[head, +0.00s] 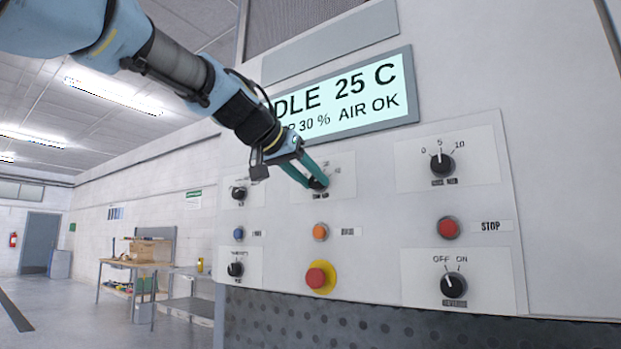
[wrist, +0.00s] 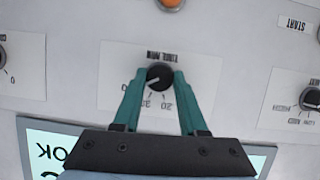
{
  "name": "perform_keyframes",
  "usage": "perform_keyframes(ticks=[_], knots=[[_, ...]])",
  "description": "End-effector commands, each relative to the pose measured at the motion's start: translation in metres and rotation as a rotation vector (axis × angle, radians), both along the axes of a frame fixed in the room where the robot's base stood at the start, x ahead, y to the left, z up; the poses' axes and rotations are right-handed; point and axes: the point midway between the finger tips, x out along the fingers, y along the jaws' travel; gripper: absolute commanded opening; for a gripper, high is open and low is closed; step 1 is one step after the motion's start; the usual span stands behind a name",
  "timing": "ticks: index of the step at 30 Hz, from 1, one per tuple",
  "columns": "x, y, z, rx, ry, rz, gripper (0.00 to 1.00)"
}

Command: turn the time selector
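The time selector is a round black knob (wrist: 160,76) on a white label plate (wrist: 203,82) reading TIME MIN, upside down in the wrist view. Its white pointer line points to the lower left there, towards the printed numbers. In the head view the knob (head: 319,184) is mostly hidden by my fingers. My gripper (head: 313,178) reaches it from the upper left. In the wrist view my gripper's (wrist: 160,74) two green fingers stand on either side of the knob and appear to touch it, with no clear gap.
Close by are an orange button (head: 320,232), a red emergency button on yellow (head: 319,277), a 0-5-10 knob (head: 441,164), a red STOP button (head: 448,228) and an OFF/ON knob (head: 453,285). The display (head: 365,97) above reads IDLE, 25 C, AIR OK.

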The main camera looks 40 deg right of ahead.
Motion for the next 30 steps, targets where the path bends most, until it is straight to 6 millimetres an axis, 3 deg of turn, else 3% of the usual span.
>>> perform_keyframes(ticks=[2, 10, 22, 30], knots=[[0.0000, 0.0001, 0.0001, 0.000, 0.000, 0.000, 0.31], [-0.0001, 0.0001, 0.0002, 0.000, 0.000, 0.000, 0.01], [0.0005, 0.0002, -0.0005, -0.007, 0.024, 0.001, 0.00], [0.0028, 0.0011, -0.0021, -0.046, 0.162, 0.003, 0.00]])
